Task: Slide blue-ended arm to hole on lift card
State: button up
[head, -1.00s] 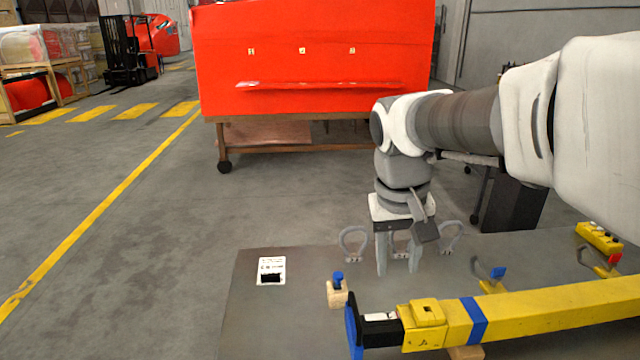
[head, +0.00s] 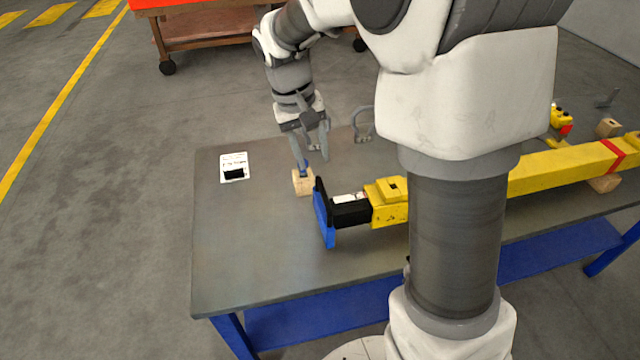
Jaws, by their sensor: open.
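A yellow beam-like arm (head: 545,172) lies across the table, its black end section (head: 350,210) ending in a blue-edged plate (head: 324,218) at the left. My own arm hides its middle. The white lift card (head: 233,160) lies flat on the table to the left, apart from the beam; a black rectangle (head: 234,174) is on its lower half. My gripper (head: 314,160) is open, fingers pointing down, just behind the beam's blue end.
The grey table (head: 260,260) is bare around the card and in front of the beam. A grey shackle (head: 363,122) stands behind the beam. A yellow control box (head: 560,117) and wooden blocks (head: 607,127) are at the right. A wheeled trolley (head: 205,40) stands beyond the table.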

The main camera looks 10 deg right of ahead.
aim_at(323, 192)
jog(key=f, duration=0.3)
jog(key=d+f, duration=0.1)
jog(key=f, duration=0.2)
jog(key=d+f, duration=0.1)
jog(key=f, duration=0.2)
jog(key=shift+f, duration=0.3)
jog(key=shift+c, duration=0.4)
jog(key=shift+a, duration=0.1)
grip_shut()
dwell(0.4)
